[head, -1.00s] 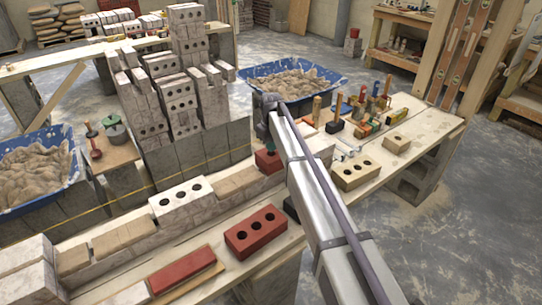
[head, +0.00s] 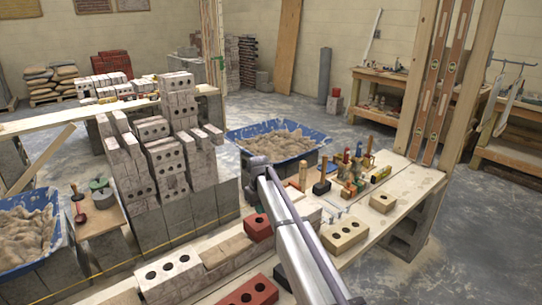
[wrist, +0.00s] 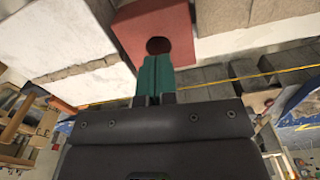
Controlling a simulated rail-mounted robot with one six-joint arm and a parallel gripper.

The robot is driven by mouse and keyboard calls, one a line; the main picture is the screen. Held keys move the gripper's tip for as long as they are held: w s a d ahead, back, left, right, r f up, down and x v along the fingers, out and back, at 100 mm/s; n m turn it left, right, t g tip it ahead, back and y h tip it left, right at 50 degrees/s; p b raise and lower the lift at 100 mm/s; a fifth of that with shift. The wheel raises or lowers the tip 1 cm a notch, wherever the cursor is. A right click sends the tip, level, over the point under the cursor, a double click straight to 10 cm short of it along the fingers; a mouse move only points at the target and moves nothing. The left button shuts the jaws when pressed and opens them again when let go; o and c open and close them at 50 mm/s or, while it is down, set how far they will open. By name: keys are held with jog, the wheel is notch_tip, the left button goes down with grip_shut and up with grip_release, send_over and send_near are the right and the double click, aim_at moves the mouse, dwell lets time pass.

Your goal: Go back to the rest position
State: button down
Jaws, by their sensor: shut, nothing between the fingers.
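My gripper's teal fingers (wrist: 157,75) are together with nothing between them in the wrist view. A red brick (wrist: 152,22) with a dark round hole lies just beyond the fingertips. In the head view the same red brick (head: 257,226) sits on the wall course below my wrist, and the fingers are hidden or too small to make out. The gap between fingertips and brick is hard to judge.
A tall stack of pale holed bricks (head: 172,150) stands left of my arm. Blue mortar tubs (head: 283,133) stand behind and at the left (head: 25,250). Tools (head: 355,175) and a tan brick (head: 345,236) lie on the plank to the right.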

jog(key=s+d+r+m+p, duration=0.2)
jog(key=s+d, duration=0.5)
jog(key=s, duration=0.4)
jog(key=s+d+r+m+p, duration=0.2)
jog(key=s+d, duration=0.6)
jog(key=s, duration=0.4)
jog(key=s+d+r+m+p, duration=0.2)
jog(key=s+d+r+p, duration=0.2)
jog(key=s+d, duration=0.4)
jog(key=s, duration=0.4)
jog(key=shift+m, duration=0.4)
jog(key=shift+d+r, duration=0.1)
